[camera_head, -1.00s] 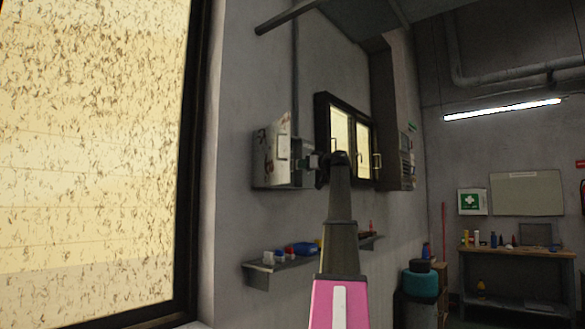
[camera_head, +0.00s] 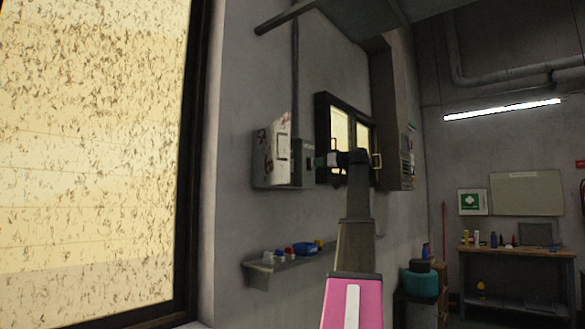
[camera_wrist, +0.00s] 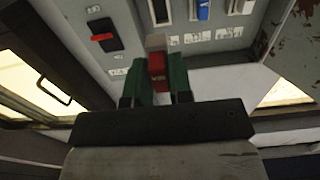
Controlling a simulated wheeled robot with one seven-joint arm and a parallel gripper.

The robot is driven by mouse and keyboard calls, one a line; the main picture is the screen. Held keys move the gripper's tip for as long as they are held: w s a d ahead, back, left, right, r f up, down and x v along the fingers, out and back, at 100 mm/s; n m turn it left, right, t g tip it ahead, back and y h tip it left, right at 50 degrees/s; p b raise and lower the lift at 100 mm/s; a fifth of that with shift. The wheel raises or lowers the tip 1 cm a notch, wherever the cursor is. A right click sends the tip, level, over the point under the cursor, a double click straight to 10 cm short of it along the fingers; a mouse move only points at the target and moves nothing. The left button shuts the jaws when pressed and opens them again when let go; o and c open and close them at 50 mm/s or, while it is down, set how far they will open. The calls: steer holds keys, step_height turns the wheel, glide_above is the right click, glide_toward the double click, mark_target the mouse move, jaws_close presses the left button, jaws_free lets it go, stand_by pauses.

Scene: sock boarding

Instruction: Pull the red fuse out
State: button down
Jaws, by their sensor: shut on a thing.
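The red fuse (camera_wrist: 157,72) is between the green fingers of my gripper (camera_wrist: 160,84) in the wrist view, its pale end toward the panel. My gripper is shut on it. The fuse is apart from the panel, and a slot (camera_wrist: 160,12) beyond it looks empty. In the head view my gripper (camera_head: 321,161) is just right of the open grey fuse box (camera_head: 272,160) on the wall; the fuse cannot be made out there.
In the wrist view a blue fuse (camera_wrist: 202,10) and a white one (camera_wrist: 243,6) sit in neighbouring slots. A black switch with a red lever (camera_wrist: 103,37) is at the left. A wall shelf (camera_head: 262,270) with small items is below the box.

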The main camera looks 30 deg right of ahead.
steer(key=v, duration=1.1)
steer(key=shift+s+d, duration=0.15)
steer(key=shift+s, duration=0.15)
steer(key=shift+s+d, duration=0.1)
stand_by(0.3)
